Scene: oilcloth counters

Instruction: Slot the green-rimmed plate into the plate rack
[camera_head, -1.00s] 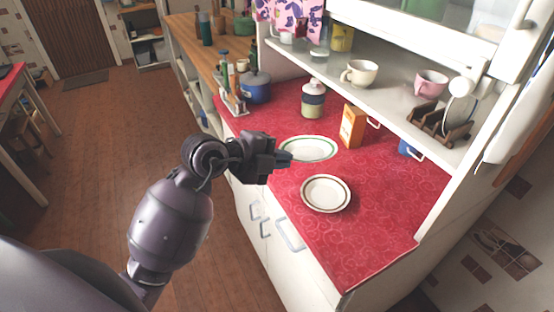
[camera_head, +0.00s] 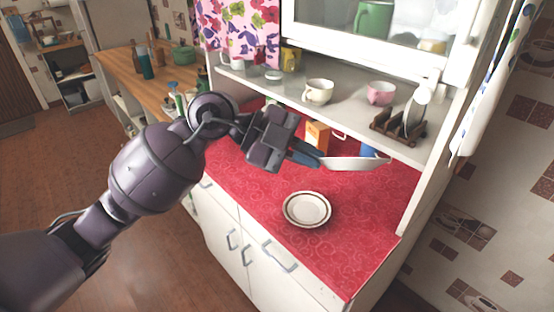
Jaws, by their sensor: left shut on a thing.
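My left gripper (camera_head: 312,156) is shut on the rim of the green-rimmed plate (camera_head: 352,163). The plate shows nearly edge-on as a pale, flat shape, raised above the red counter; its green rim cannot be made out at this angle. The brown wooden plate rack (camera_head: 388,127) stands on the shelf above the counter, to the upper right of the held plate. A white plate (camera_head: 415,112) stands upright in the rack. My right gripper is not in view.
A dark-rimmed plate (camera_head: 307,210) lies on the red oilcloth counter (camera_head: 350,242). An orange box (camera_head: 317,138) stands behind my gripper. A cream cup (camera_head: 318,91) and a pink cup (camera_head: 380,93) share the shelf (camera_head: 345,112) with the rack. The counter's front right is clear.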

